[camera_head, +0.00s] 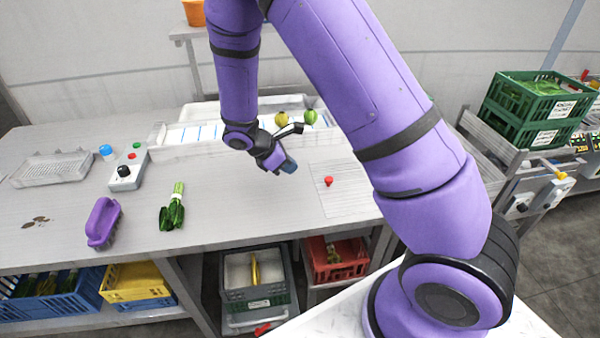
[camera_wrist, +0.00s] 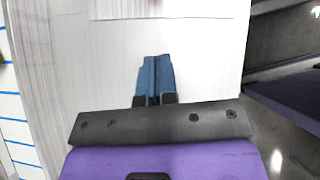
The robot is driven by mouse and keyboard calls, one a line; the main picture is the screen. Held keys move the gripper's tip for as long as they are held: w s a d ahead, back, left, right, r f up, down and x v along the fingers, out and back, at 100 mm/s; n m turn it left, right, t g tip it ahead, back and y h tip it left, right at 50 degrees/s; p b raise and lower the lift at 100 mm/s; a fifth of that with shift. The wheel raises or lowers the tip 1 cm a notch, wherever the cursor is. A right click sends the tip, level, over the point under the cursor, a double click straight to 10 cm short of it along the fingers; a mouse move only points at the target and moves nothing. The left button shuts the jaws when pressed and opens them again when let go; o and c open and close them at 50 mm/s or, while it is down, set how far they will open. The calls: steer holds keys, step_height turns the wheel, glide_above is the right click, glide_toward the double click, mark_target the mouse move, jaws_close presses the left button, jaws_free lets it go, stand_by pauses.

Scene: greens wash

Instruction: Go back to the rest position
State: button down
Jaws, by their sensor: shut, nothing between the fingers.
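My gripper (camera_head: 289,166) is above the middle of the grey table (camera_head: 240,215), apart from the things on it. In the wrist view its blue fingers (camera_wrist: 153,80) are together with nothing between them, over bare table. My purple arm reaches in from the right of the head view and hides part of the table's back right.
A green leafy bunch (camera_head: 172,208), a purple-handled brush (camera_head: 102,222), a control box (camera_head: 128,170) and a white rack (camera_head: 52,168) are on the left. A red knob (camera_head: 328,181) is right of my gripper. Green crates (camera_head: 520,130) are stacked at right.

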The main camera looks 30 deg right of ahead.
steer(key=s+d+r+m+t+y, duration=0.15)
steer(key=s+r+m, duration=0.25)
steer(key=r, duration=0.7)
steer(key=s+r+m+y, duration=0.3)
steer(key=s+r+m, duration=0.1)
steer(key=r, duration=0.6)
steer(key=s+r+m+t+y, duration=0.1)
steer(key=s+r+m, duration=0.3)
steer(key=s, duration=0.5)
steer(key=s+r+m+t+y, duration=0.2)
steer(key=s+r+m+t, duration=0.2)
steer(key=s+r, duration=0.4)
steer(key=shift+s+a+r, duration=0.2)
steer(key=shift+s+a, duration=0.15)
steer(key=shift+s, duration=0.45)
